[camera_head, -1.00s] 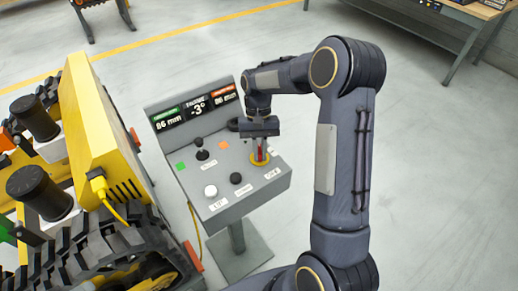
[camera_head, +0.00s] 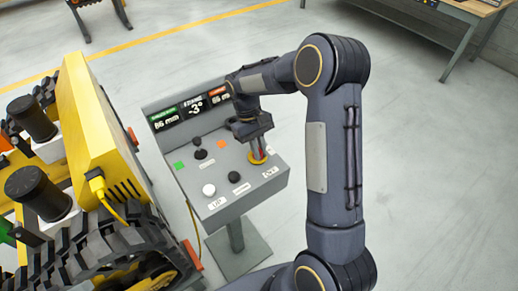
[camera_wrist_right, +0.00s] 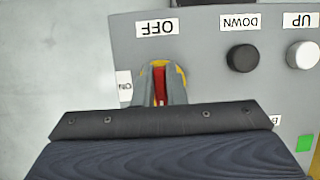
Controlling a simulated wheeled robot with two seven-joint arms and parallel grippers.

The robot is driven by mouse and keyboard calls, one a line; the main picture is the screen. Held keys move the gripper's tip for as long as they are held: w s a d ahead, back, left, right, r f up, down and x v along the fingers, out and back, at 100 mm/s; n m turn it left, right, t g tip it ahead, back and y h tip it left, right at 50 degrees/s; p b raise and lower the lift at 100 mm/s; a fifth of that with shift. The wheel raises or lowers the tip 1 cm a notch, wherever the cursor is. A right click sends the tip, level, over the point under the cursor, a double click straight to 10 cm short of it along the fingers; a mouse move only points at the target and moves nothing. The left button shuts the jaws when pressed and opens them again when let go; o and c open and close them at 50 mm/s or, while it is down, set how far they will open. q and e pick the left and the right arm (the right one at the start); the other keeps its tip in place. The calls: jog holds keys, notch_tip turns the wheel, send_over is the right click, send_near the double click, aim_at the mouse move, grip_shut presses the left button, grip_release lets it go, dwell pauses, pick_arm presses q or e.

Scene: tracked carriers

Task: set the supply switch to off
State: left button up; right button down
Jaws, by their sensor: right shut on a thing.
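The supply switch is a red handle on a yellow round base (camera_head: 258,158) at the right front of the grey control panel. The red handle (camera_wrist_right: 160,82) shows between my right fingers in the wrist view. My right gripper (camera_head: 257,148) is shut on it from above. The OFF label (camera_wrist_right: 157,27) is straight above the handle in the wrist view, and the handle's visible part runs roughly toward it. The ON label (camera_wrist_right: 124,86) is left of the handle, partly covered. The handle's lower end is hidden by my gripper. My left gripper is out of view.
The panel (camera_head: 225,192) also carries a white UP button (camera_head: 208,190), a black DOWN button (camera_head: 234,177), a dark joystick (camera_head: 199,148) and displays (camera_head: 190,110). A yellow tracked carrier (camera_head: 90,150) stands close on the left. The floor to the right is clear.

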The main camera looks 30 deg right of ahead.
jog(key=shift+r, duration=0.1)
jog(key=c, duration=1.5)
grip_release()
jog(key=v, duration=0.7)
jog(key=shift+w+r+b, duration=0.15)
jog(key=shift+r+b, duration=0.25)
jog(key=s+a+r+m+t+y, duration=0.1)
jog(key=s+r+t, duration=0.25)
jog(key=s, duration=0.25)
jog(key=s+a+r+t+y, duration=0.1)
jog(key=s+r+t+y, duration=0.1)
jog(key=s+r, duration=0.35)
jog(key=s+a+f+t, duration=0.1)
jog(key=s, duration=0.3)
jog(key=s+a+f+m+t, duration=0.1)
jog(key=s+a+t, duration=0.1)
jog(key=s, duration=0.2)
jog(key=s+a+f+t+y, duration=0.1)
jog(key=s+a+f, duration=0.1)
jog(key=s, duration=0.2)
jog(key=shift+s+a+m+t, duration=0.15)
jog(key=shift+s+m+t, duration=0.2)
jog(key=shift+m, duration=0.05)
